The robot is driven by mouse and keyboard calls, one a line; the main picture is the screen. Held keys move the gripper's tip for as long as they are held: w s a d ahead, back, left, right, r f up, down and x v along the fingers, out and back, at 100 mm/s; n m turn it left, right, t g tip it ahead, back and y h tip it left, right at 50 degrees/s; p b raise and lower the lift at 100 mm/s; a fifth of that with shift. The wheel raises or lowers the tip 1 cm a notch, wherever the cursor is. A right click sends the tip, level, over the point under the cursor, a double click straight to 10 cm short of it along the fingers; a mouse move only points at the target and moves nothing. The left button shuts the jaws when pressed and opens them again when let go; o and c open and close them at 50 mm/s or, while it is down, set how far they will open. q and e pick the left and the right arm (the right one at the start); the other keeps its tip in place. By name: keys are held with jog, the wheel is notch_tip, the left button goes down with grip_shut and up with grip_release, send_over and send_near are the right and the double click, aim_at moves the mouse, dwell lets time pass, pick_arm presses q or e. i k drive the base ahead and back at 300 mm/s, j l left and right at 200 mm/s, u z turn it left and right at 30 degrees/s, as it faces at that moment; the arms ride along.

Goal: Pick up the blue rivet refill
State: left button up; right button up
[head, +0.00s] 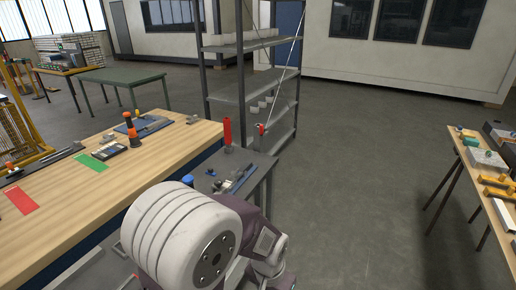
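A small blue round-topped item (188,180) stands at the left edge of the dark grey side table (262,161). It may be the blue rivet refill, but it is too small to be certain, and my arm partly hides what is around it. A flat blue item (243,173) lies farther right on the same table among small dark parts. A large white and dark link of my own arm fills the lower middle of the head view. I see neither gripper's fingers.
A wooden workbench (60,235) at left carries a red mat (21,200), a green mat (90,163) and an orange-black tool (132,132). A red cylinder (227,131) stands near a metal shelf (240,88). Another bench (485,175) is at right. The floor between is clear.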

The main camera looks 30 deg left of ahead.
aim_at(210, 172)
jog(key=i+u, duration=0.2)
jog(key=i, duration=0.35)
jog(key=i+l+u, duration=0.1)
jog(key=i+u, duration=0.15)
jog(key=i, duration=0.3)
jog(key=i+l+u, duration=0.2)
jog(key=i, duration=0.35)
jog(key=i+j+u, duration=0.1)
jog(key=i+u, duration=0.2)
jog(key=u, duration=0.2)
jog(key=i+u, duration=0.45)
jog(key=i+l+u, duration=0.15)
jog(key=u, duration=0.35)
